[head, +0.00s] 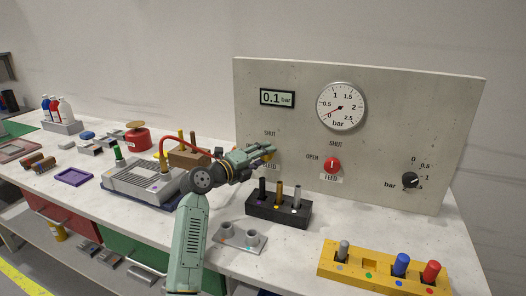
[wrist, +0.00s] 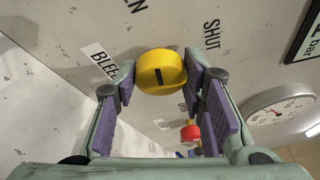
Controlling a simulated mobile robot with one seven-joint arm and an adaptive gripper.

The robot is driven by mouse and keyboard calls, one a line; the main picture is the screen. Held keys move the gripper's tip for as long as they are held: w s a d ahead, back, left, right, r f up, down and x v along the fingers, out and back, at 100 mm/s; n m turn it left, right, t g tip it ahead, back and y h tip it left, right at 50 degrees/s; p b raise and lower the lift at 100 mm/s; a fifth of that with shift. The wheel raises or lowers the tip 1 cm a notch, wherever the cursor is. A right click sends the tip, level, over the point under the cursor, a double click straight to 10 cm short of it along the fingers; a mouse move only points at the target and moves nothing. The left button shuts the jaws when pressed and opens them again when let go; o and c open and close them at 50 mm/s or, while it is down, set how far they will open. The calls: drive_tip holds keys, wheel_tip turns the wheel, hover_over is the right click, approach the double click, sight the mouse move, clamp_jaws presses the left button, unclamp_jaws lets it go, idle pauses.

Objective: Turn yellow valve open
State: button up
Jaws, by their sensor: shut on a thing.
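The yellow valve (wrist: 172,62) is a round knob on the grey upright panel, with a short dark mark on its face, upright in the wrist view. The labels OPEN, SHUT and BLEED show on the panel around it. My gripper (wrist: 158,78) is shut on the knob, one fingertip at each side. In the head view my gripper (head: 264,151) reaches the panel's left part and hides most of the knob; a little yellow (head: 268,146) shows at the fingertips. The digital display (head: 277,98) reads 0.1 bar, and the dial gauge (head: 341,106) points low.
A red FEED valve (head: 332,166) and a black knob (head: 410,180) sit on the panel to the right. A black block with pegs (head: 279,209), a metal plate (head: 238,237) and a yellow peg rack (head: 383,270) stand on the bench. A grey box (head: 143,183) with a red hose lies left.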

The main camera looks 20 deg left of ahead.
drive_tip(key=shift+n+t+p, duration=0.3)
drive_tip(key=shift+n+p, duration=0.2)
drive_tip(key=shift+n, duration=0.3)
drive_tip(key=o, duration=1.1)
drive_tip(key=shift+o, duration=0.2)
drive_tip(key=v, duration=1.2)
drive_tip(key=shift+a+f, duration=0.1)
drive_tip(key=shift+f, duration=0.05)
